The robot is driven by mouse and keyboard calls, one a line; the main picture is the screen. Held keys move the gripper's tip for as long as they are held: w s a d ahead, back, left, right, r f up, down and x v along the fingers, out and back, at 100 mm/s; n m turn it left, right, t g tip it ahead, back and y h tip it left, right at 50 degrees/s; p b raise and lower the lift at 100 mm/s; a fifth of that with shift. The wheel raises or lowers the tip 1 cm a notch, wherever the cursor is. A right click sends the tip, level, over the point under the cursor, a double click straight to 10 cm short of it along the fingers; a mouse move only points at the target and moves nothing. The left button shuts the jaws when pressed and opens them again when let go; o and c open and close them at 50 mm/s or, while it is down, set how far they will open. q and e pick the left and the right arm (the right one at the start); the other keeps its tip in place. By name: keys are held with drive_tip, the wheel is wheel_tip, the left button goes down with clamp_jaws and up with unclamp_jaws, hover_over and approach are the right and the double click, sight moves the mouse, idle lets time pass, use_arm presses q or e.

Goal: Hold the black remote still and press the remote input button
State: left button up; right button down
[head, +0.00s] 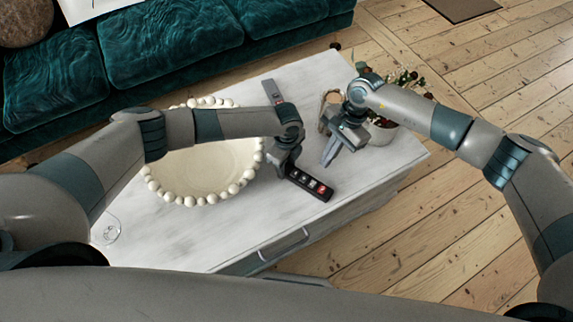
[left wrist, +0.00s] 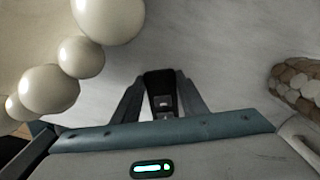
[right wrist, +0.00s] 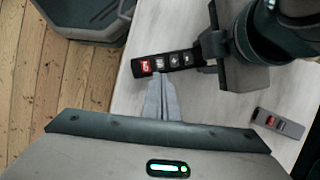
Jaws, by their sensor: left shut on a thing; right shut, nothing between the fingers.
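The black remote (head: 311,185) lies on the white table near its front edge, with a red button at its right end and several pale-marked buttons beside it. My left gripper (head: 284,172) is shut on its other end, which shows between the fingers in the left wrist view (left wrist: 161,88). My right gripper (head: 327,162) is shut and empty, tips pointing down. In the right wrist view its tips (right wrist: 160,78) appear just beside the remote (right wrist: 172,61), close to the red button; I cannot tell their height. My left gripper covers part of the remote.
A beaded cream bowl (head: 213,198) stands left of my left gripper. A grey remote (head: 269,91) lies further back. A glass (head: 106,230) is at the left. A teal sofa (head: 170,45) is behind.

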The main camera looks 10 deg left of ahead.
drive_tip(key=w+a+r+m+t+y, duration=0.45)
drive_tip(key=r+m+y, duration=0.25)
drive_tip(key=r+m, duration=0.3)
drive_tip(key=w+a+r+m+t+y, duration=0.5)
drive_tip(key=r+m, duration=0.4)
drive_tip(key=m, duration=0.4)
drive_tip(key=s+d+f+m+h, duration=0.3)
drive_tip(key=s+f+m, duration=0.3)
drive_tip(key=f+m, duration=0.2)
drive_tip(key=s+d+f+m+h, duration=0.4)
drive_tip(key=s+f+m, duration=0.3)
drive_tip(key=m, duration=0.6)
wheel_tip(320, 180, down, 2)
drive_tip(key=shift+s+d+f+h, duration=0.1)
drive_tip(key=shift+s+d+h, duration=0.15)
drive_tip(key=shift+h, duration=0.25)
